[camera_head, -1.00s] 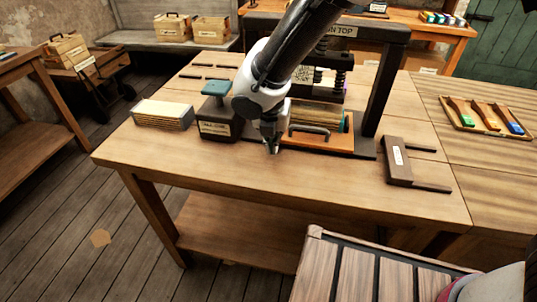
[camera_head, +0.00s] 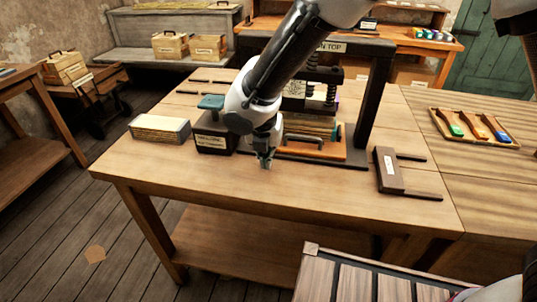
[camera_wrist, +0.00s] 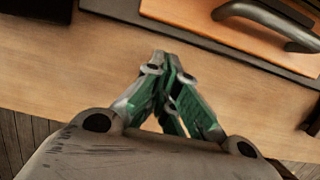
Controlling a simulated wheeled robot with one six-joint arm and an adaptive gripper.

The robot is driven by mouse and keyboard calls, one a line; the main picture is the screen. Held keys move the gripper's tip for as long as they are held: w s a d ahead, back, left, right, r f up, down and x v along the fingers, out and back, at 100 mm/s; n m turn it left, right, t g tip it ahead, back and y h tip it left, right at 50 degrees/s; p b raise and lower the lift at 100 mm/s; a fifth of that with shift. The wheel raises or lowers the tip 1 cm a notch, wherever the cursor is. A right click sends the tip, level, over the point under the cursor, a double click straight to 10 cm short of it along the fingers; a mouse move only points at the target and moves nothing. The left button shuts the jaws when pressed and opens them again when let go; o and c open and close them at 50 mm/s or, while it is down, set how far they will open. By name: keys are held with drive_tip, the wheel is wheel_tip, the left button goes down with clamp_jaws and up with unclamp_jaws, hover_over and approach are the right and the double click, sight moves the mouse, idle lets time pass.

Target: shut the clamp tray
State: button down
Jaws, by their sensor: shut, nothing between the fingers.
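The clamp tray (camera_head: 312,152) is an orange-brown drawer with a dark bar handle (camera_head: 303,140), low at the front of the dark press (camera_head: 374,100). It sticks out at the front of the press frame. In the wrist view the tray (camera_wrist: 205,20) and its handle (camera_wrist: 268,20) show at the top right. My gripper (camera_head: 265,165) is shut and empty, pointing down over the table, left of the tray and in front of it. The fingertips (camera_wrist: 168,58) are apart from the handle in the wrist view. My arm hides part of the press.
A dark box with a teal top (camera_head: 213,125) stands left of my gripper, and a pale stack (camera_head: 160,129) lies farther left. A dark two-pronged piece (camera_head: 389,171) lies right of the press. The table's front strip (camera_head: 220,182) is clear.

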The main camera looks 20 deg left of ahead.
drive_tip(key=s+v, duration=0.1)
drive_tip(key=v, duration=0.9)
drive_tip(key=d+r+m+g, duration=0.1)
drive_tip(key=d+r+m, duration=0.2)
drive_tip(key=d+m, duration=1.1)
drive_tip(key=d+r+m+g, duration=0.1)
drive_tip(key=d+r+m, duration=0.2)
drive_tip(key=d+m, duration=1.1)
drive_tip(key=s+d+r+m+t, duration=0.1)
drive_tip(key=s+d+r+m, duration=0.1)
drive_tip(key=d, duration=0.6)
drive_tip(key=s+d+r+m+t, duration=0.1)
drive_tip(key=s+d+r+m, duration=0.1)
drive_tip(key=d, duration=0.7)
drive_tip(key=s+d+r+m+t, duration=0.1)
drive_tip(key=s+d+r+m, duration=0.1)
drive_tip(key=d+m, duration=0.3)
drive_tip(key=s+d, duration=0.1)
drive_tip(key=d, duration=0.3)
drive_tip(key=shift+s+d+r+t, duration=0.2)
drive_tip(key=shift+s+r+t, duration=0.1)
drive_tip(key=shift+s, duration=0.1)
